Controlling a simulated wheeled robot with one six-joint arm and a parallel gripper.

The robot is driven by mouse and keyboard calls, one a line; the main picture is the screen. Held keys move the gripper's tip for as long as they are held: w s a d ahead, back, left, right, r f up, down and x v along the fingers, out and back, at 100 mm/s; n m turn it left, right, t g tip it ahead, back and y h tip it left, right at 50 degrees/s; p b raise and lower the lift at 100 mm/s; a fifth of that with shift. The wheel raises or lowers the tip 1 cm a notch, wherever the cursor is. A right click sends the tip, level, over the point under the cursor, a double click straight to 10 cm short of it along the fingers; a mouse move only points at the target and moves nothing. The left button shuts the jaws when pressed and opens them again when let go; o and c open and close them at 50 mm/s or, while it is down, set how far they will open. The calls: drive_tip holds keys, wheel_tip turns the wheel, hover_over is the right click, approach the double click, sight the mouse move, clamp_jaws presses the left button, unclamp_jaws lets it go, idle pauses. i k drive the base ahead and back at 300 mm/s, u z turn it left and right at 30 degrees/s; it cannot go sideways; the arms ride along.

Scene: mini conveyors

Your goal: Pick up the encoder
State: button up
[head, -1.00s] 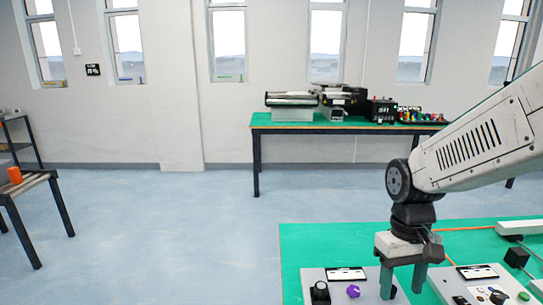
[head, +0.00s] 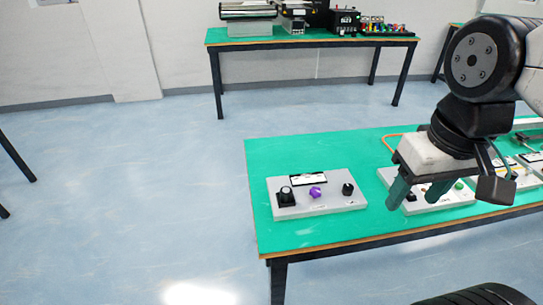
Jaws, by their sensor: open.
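No part is clearly labelled as the encoder, so I cannot tell for sure which one it is. A grey control box (head: 318,206) lies on the near green table and carries a black knob (head: 285,196) at left, a purple knob (head: 315,192) in the middle and a smaller black knob (head: 347,189) at right. My gripper (head: 418,194) is open and empty, fingers pointing down, to the right of this box. It hangs in front of a second grey control box (head: 458,197) and partly hides it.
The near green table (head: 318,157) has bare room behind and left of the first box. A far table (head: 290,41) holds machines and a row of coloured parts. Blue floor lies open at left.

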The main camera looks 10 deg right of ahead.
sight(286, 192)
drive_tip(key=z, duration=1.7)
drive_tip(key=k, duration=0.4)
drive_tip(key=u, duration=0.65)
